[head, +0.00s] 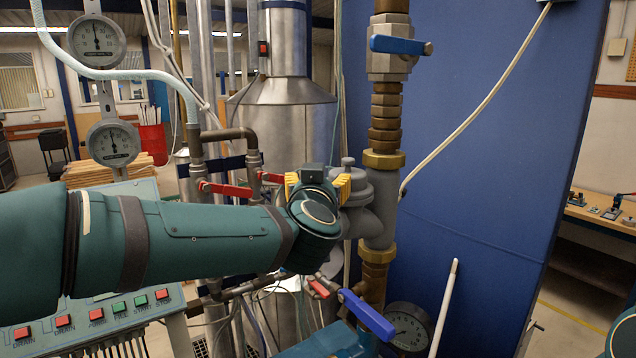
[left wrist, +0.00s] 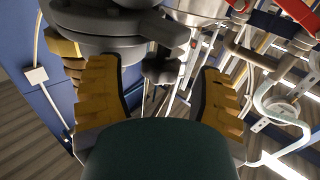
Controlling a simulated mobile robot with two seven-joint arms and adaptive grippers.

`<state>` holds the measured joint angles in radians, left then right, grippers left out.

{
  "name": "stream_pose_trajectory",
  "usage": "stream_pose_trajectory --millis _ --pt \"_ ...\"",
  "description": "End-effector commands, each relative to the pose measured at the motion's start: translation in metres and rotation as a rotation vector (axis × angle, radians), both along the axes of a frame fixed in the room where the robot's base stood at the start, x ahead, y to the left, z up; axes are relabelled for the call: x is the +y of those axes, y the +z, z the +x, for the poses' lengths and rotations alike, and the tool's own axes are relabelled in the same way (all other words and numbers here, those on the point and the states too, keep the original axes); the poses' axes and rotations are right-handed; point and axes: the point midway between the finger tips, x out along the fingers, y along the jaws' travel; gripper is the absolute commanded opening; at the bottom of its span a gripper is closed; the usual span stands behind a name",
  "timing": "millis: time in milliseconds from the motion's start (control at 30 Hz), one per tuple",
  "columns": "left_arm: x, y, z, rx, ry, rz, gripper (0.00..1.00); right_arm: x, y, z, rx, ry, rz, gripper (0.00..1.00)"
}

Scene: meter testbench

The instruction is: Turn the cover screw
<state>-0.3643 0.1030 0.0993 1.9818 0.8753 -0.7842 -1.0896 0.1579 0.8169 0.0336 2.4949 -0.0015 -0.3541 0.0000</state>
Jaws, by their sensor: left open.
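The grey meter body (head: 378,212) sits in a vertical brass pipe run, with a round grey cover and a small knob (head: 347,161) on top, just beyond my left gripper. My left gripper (head: 317,186) is open at the meter's left side, its yellow fingers spread; my wrist hides part of the meter. In the left wrist view the grey meter (left wrist: 112,24) fills the top, close to the left finger. A small dark grey stub (left wrist: 160,68) shows between the open fingers (left wrist: 160,88); I cannot tell if it is the cover screw. My right gripper is not in view.
A blue-handled valve (head: 398,45) is above the meter and another blue lever (head: 366,314) below. Red levers (head: 225,188) and pipes lie behind my left arm. A dial gauge (head: 408,328) is low right. A blue panel (head: 480,130) stands behind.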

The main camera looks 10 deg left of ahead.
Motion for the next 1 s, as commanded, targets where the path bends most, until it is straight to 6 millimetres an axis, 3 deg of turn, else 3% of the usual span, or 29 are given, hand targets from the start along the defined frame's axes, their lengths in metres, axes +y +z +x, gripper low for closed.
stream_pose_trajectory --millis 167,600,800,1000 --pt "-0.003 0.001 -0.022 -0.001 -0.003 0.0 0.66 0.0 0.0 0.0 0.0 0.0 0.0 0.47" --pt "-0.012 0.001 -0.103 -0.002 -0.002 -0.001 0.66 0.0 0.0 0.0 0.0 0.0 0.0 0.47" --pt "-0.014 0.001 -0.116 -0.002 -0.001 0.0 0.66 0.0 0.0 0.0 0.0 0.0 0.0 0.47" --pt "-0.014 0.0 -0.117 -0.001 -0.001 0.0 0.66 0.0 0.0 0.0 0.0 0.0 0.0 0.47"
